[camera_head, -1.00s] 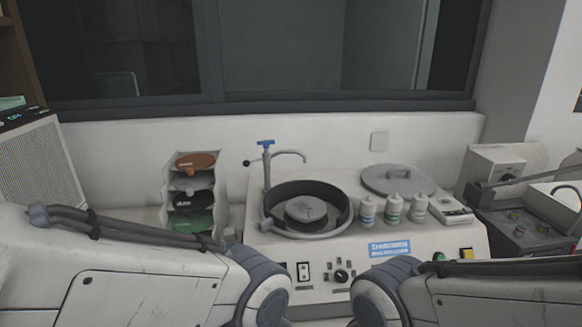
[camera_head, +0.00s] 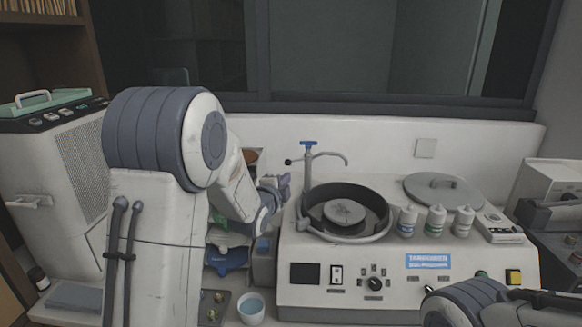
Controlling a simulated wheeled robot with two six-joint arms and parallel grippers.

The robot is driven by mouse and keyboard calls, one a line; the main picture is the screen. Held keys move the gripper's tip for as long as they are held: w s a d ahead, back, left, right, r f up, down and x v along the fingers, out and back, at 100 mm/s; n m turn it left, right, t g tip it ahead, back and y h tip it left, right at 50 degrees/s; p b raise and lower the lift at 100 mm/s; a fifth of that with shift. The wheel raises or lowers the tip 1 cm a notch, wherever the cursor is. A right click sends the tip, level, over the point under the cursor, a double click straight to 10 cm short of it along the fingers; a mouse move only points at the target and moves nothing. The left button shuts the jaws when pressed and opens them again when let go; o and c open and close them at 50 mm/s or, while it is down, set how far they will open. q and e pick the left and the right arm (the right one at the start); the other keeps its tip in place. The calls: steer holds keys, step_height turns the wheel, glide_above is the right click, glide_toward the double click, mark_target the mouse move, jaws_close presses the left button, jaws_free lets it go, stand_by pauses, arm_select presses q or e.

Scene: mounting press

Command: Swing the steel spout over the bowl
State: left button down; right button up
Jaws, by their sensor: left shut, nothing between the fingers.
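The steel spout (camera_head: 328,155) rises on a post with a blue handle (camera_head: 309,143) at the back left of the bowl. Its curved end points right, and I cannot tell whether the tip is above the bowl or behind it. A small black knob (camera_head: 288,162) sticks out left of the post. The dark round bowl (camera_head: 377,217) holds a grey disc (camera_head: 344,212). My left gripper (camera_head: 285,184) is shut and empty, just left of the post and below the knob, apparently apart from both. My right gripper is out of view.
White bottles (camera_head: 436,220) stand right of the bowl, with a grey lid (camera_head: 443,190) behind them.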

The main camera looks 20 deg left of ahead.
arm_select(q)
steer(key=w+a+f+p, duration=0.2)
steer(key=w+p, duration=0.5)
steer(key=w, duration=0.5)
steer(key=shift+w+a, duration=0.2)
steer(key=shift+a, duration=0.5)
steer(key=shift+d, duration=0.1)
